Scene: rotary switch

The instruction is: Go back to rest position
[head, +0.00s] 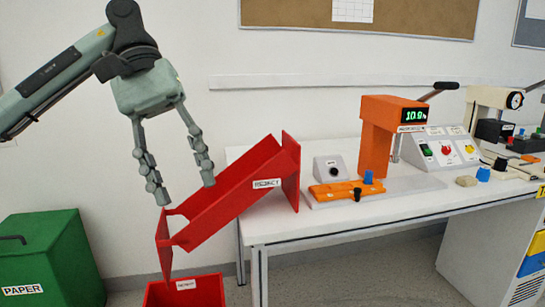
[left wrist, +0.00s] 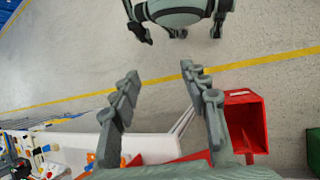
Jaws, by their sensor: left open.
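My left gripper (head: 185,190) is open and empty, raised in the air left of the white table. Its fingers point down, apart from each other. In the head view they show in front of the wall, just above and left of the lower end of the red REJECT chute (head: 240,200). In the left wrist view the open gripper (left wrist: 160,72) has bare floor between its fingertips. A small grey box with a black knob (head: 333,171) stands on the table, well to the right of the gripper. My right gripper does not show.
A red bin (head: 187,292) stands below the chute, and a green PAPER bin (head: 50,260) stands at the left. The white table (head: 385,222) carries an orange device with a display (head: 392,120), a button panel (head: 440,148) and an orange fixture (head: 348,191).

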